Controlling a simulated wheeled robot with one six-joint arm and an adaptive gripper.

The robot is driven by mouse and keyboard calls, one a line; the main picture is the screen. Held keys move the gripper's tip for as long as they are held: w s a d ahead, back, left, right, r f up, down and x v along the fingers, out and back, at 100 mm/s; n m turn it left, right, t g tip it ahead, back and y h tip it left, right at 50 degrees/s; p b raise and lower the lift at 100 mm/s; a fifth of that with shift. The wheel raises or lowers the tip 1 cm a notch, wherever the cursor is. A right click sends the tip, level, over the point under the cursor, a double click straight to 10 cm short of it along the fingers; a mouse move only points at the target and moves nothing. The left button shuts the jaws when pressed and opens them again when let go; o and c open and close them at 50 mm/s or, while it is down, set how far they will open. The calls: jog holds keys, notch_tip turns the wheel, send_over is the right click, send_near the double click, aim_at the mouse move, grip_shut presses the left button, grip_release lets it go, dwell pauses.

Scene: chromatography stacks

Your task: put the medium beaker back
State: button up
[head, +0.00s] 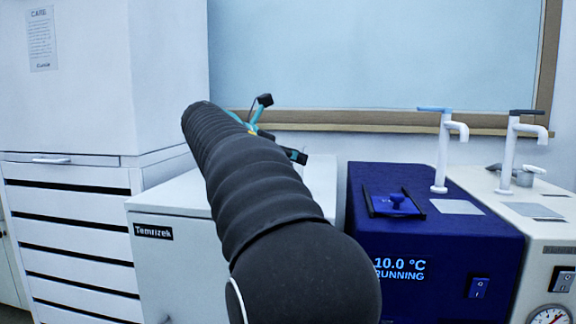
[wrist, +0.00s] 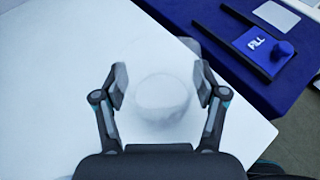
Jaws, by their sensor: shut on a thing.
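The beaker (wrist: 163,98) is clear and faint against the white surface behind it. It shows in the wrist view between the two fingers of my gripper (wrist: 161,82), which is shut on it. The beaker is over the white top (wrist: 60,85) of the cabinet marked "Temrizek" (head: 152,233). I cannot tell whether its base touches that top. In the head view my dark arm hides the beaker and most of the gripper; only some teal and black gripper parts show beyond the arm.
Right of the cabinet is a dark blue bath (head: 440,230) reading 10.0 °C, with a sliding lid (head: 395,203) and a white tap. A cream unit (head: 545,230) stands farther right. A tall white cabinet (head: 70,80) is at left. The visible white top around the beaker is clear.

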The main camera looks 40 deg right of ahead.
jog(key=shift+f, duration=0.5)
jog(key=shift+f, duration=0.2)
jog(key=o, duration=1.4)
jog(key=shift+r, duration=0.15)
jog(key=shift+a+r, duration=0.15)
jog(key=shift+a, duration=0.05)
jog(key=p+v, duration=0.1)
jog(key=v, duration=1)
jog(key=shift+a+r+p, duration=0.15)
jog(key=shift+a+p, duration=0.1)
jog(key=shift+p, duration=0.15)
